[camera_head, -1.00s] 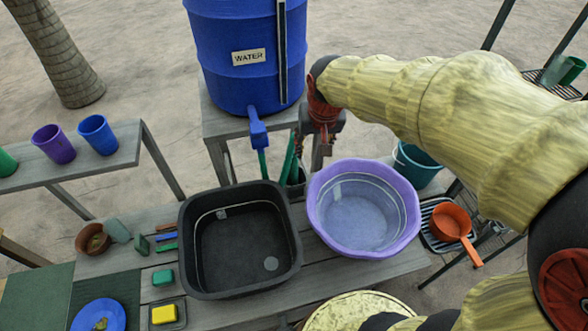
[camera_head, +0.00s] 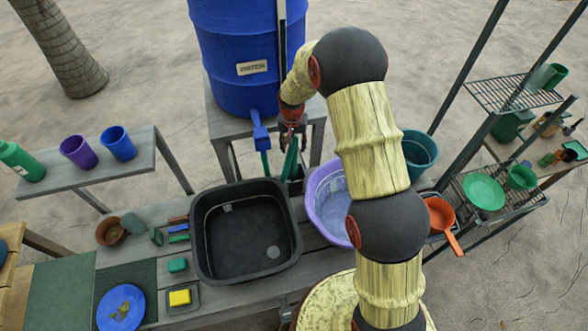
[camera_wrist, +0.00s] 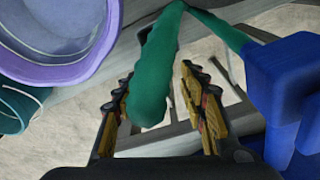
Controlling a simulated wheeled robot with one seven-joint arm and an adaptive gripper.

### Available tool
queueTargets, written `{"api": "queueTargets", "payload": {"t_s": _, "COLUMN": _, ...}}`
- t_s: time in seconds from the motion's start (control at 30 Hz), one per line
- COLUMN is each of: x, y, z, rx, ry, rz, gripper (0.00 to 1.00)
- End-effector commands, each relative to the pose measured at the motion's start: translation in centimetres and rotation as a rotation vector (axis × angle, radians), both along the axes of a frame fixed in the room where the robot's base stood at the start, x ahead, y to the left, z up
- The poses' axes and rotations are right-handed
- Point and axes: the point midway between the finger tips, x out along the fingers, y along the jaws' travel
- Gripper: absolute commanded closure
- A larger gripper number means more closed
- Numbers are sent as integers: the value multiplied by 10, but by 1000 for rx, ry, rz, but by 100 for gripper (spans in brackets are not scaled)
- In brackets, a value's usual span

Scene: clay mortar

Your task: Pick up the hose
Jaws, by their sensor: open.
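The green hose (camera_wrist: 158,62) runs from the blue tap (camera_wrist: 290,80) of the water barrel (camera_head: 243,50) and bends back. Its free end lies between my gripper's fingers in the wrist view. My gripper (camera_wrist: 163,82) is open, with one finger on each side of the hose; I cannot tell whether either touches it. In the head view, the hose (camera_head: 290,160) shows below my gripper (camera_head: 291,137), behind the black basin. My wrist hides part of its upper end there.
The black basin (camera_head: 200,240) and purple basin (camera_head: 318,205) stand on the bench in front of the hose. A teal bucket (camera_head: 420,150) is to the right. The barrel stands on a grey wooden stand (camera_head: 220,122) close to my gripper.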

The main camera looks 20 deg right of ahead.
Motion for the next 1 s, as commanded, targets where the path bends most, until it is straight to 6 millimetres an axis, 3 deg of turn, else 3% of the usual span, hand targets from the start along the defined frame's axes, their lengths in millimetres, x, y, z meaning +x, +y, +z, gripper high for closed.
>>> {"api": "queueTargets", "payload": {"t_s": 0.7, "x": 5, "y": -4, "z": -78, "rx": 1, "ry": 5, "rz": -4, "gripper": 58}}
{"api": "queueTargets", "payload": {"t_s": 1.0, "x": 6, "y": -5, "z": -83, "rx": 1, "ry": 3, "rz": -4, "gripper": 58}}
